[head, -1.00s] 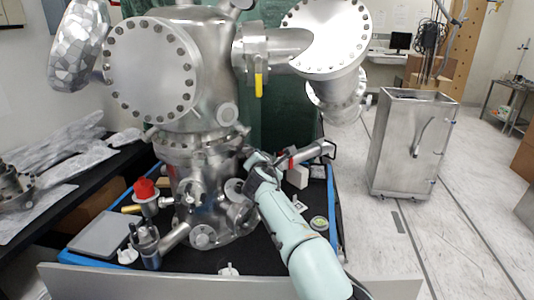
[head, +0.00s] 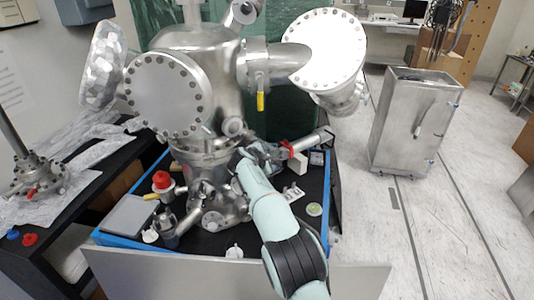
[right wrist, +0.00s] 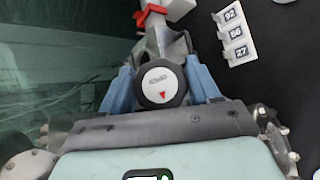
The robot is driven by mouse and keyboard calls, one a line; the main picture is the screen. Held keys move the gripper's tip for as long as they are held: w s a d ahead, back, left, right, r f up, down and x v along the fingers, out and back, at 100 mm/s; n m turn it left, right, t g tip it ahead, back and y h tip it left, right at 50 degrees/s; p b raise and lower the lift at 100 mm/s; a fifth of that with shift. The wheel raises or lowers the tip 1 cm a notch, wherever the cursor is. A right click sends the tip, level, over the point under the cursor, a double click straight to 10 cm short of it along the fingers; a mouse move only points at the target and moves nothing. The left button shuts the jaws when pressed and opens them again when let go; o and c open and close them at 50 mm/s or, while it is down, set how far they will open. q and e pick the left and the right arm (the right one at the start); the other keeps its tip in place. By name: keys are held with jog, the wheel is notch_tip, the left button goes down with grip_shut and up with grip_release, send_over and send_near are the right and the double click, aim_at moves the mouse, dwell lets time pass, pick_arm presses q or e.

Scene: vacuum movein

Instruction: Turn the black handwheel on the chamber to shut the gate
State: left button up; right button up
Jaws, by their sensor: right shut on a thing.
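The steel chamber (head: 205,48) stands on the cart, with bolted round flanges on its front and sides. The black handwheel (right wrist: 161,87) shows in the right wrist view, with a pale round face and a red triangle mark. My right gripper (right wrist: 161,88) is shut on it, one blue finger on each side. In the head view my right gripper (head: 255,153) is against the right side of the lower chamber, and it hides the handwheel there. A metal valve body (right wrist: 165,42) lies just beyond the wheel. My left gripper is not in view.
A tube with a red clamp (head: 310,143) juts right, close to my gripper. A numbered white block (right wrist: 235,35) lies nearby on the black cart top. A red-capped part (head: 162,181) and a grey box (head: 130,215) sit at left. A steel cabinet (head: 412,120) stands at right.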

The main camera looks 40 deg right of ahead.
dwell(0.4)
jog(key=o, duration=1)
jog(key=shift+c, duration=0.2)
jog(key=shift+a+r, duration=0.1)
jog(key=shift+r, duration=0.05)
